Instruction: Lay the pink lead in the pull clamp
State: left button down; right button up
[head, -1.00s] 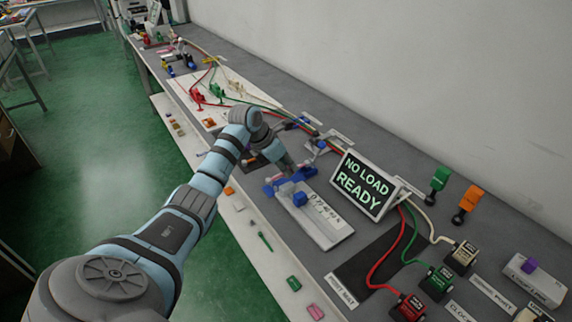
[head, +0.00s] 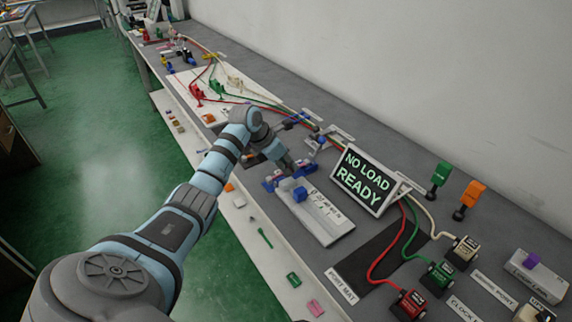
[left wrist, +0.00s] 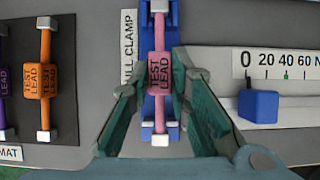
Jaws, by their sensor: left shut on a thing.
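The pink lead (left wrist: 160,75), marked TEST LEAD with pale end caps, lies lengthwise over the blue pull clamp (left wrist: 173,12) in the left wrist view. My left gripper (left wrist: 160,88) has its two green fingers on either side of the lead's block and is shut on it. In the head view, my left gripper (head: 286,165) is over the blue clamp (head: 272,184) and hides the lead. My right gripper is not in view.
A blue slider (left wrist: 258,106) stands by the scale right of the clamp. An orange lead (left wrist: 40,80) and a purple lead lie to the left. The NO LOAD READY display (head: 362,182) stands close to the right of my arm in the head view.

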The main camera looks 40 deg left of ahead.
pick_arm(q)
jog(key=shift+f, duration=0.6)
jog(key=c, duration=1.4)
grip_release()
jog(key=shift+a, duration=0.1)
jog(key=shift+f, duration=0.1)
jog(key=shift+c, duration=0.2)
jog(key=shift+r, duration=0.35)
jog(key=shift+o, duration=1.4)
jog(key=r+p, duration=0.3)
jog(key=r, duration=0.1)
jog(key=shift+d+r+p, duration=0.2)
jog(key=shift+p, duration=0.2)
notch_tip(320, 180, up, 2)
jog(key=shift+a+r+p, duration=0.15)
jog(key=shift+p, duration=0.95)
